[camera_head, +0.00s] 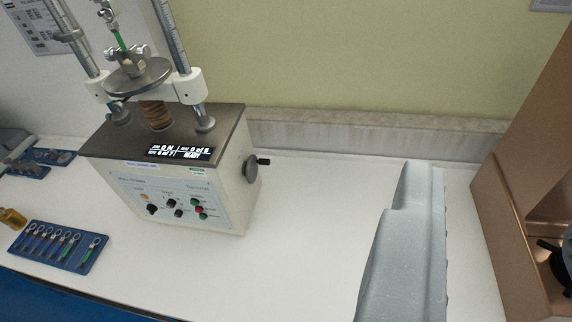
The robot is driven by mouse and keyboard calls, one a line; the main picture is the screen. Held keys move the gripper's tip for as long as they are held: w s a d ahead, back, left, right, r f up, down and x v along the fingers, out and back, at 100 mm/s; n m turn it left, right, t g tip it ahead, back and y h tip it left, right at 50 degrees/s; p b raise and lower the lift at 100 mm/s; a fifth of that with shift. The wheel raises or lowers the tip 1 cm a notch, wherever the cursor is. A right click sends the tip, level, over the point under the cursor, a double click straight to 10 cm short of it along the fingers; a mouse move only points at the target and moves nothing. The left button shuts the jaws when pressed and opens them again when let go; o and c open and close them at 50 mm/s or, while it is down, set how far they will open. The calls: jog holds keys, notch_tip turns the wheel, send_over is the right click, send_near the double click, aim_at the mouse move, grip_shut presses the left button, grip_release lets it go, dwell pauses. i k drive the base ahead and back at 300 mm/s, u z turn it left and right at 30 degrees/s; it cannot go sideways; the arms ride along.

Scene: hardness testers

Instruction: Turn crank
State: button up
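The crank (252,168) is a grey disc with a short black handle (263,161) on the right side of a spring tester. The tester (180,175) is a light box with a dark top, a front panel with knobs and coloured buttons, and a lit display (180,152). The crank's handle points right. Nothing touches the crank. My gripper does not show in this view, so its opening and its place relative to the crank are hidden.
A tall grey speckled body (405,235) stands right of the tester, with bare white bench (305,215) between them. A brown machine (510,190) is at the far right. A blue tray (58,246) of small springs lies front left. A wall is behind.

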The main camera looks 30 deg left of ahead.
aim_at(251, 169)
jog(key=u, duration=0.05)
jog(key=i, duration=1)
jog(key=z, duration=0.05)
